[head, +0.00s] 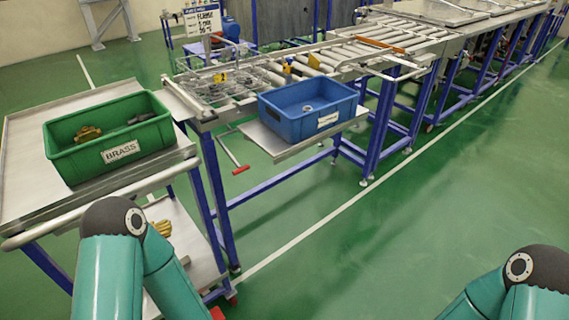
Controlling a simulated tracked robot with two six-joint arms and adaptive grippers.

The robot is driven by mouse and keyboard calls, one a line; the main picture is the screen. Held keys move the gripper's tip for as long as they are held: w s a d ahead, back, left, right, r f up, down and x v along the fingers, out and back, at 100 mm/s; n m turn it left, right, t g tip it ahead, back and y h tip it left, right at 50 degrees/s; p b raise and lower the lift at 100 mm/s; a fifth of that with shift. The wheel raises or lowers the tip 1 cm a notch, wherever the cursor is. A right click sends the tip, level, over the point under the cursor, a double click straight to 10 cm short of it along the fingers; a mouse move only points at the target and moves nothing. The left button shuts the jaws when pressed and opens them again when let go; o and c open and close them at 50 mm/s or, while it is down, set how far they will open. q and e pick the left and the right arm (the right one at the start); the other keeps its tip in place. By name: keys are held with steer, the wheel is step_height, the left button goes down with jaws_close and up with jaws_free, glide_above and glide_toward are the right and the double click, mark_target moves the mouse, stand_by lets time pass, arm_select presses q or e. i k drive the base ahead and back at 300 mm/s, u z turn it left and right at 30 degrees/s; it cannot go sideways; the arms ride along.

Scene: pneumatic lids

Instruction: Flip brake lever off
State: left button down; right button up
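A lever with a thin grey rod and a red grip (241,170) hangs under the near end of the roller conveyor, left of the blue bin's shelf. Small red parts (217,312) show low at the cart's right foot, partly cut off by the frame. I cannot tell which of these is the brake lever. Only teal links of my two arms show, at the bottom left and bottom right. Both grippers are outside the picture, so their state and what they hold are hidden.
A metal-topped cart (30,150) at left carries a green bin labelled BRASS (120,152) with brass-coloured pieces. A blue bin (300,122) sits on a side shelf (270,145) of the roller conveyor (340,55). Green floor (450,220) is clear at right.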

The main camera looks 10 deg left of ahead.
mark_target(240, 170)
steer(key=z, duration=0.25)
steer(key=i, duration=1)
steer(key=u, duration=0.2)
